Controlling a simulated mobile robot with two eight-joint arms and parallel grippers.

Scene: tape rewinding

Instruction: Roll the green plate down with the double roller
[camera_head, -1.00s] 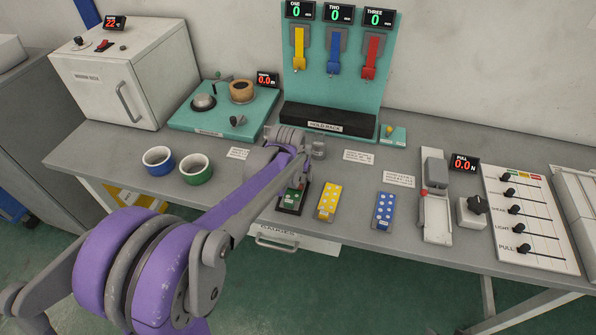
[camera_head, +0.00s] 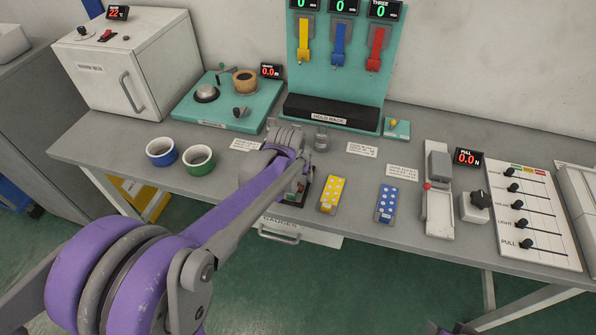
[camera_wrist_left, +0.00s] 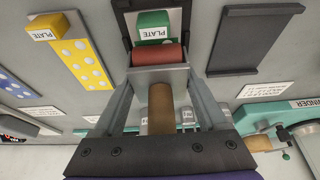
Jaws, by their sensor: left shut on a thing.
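My left gripper (camera_wrist_left: 157,78) is shut on the double roller, with a red roller (camera_wrist_left: 158,54) in front of the fingertips and a brown cylinder (camera_wrist_left: 160,105) between the fingers. The green plate (camera_wrist_left: 152,22), labelled PLATE, sits in a dark holder just beyond the red roller in the left wrist view. I cannot tell whether the roller touches it. In the head view my left gripper (camera_head: 306,172) is above the green plate (camera_head: 297,197), which is mostly hidden by the arm. My right gripper is not in clear view.
A yellow dotted plate (camera_head: 332,194) and a blue dotted plate (camera_head: 388,203) lie to the right. An empty dark tray (camera_wrist_left: 255,40) shows in the left wrist view. A drawer is under the front edge.

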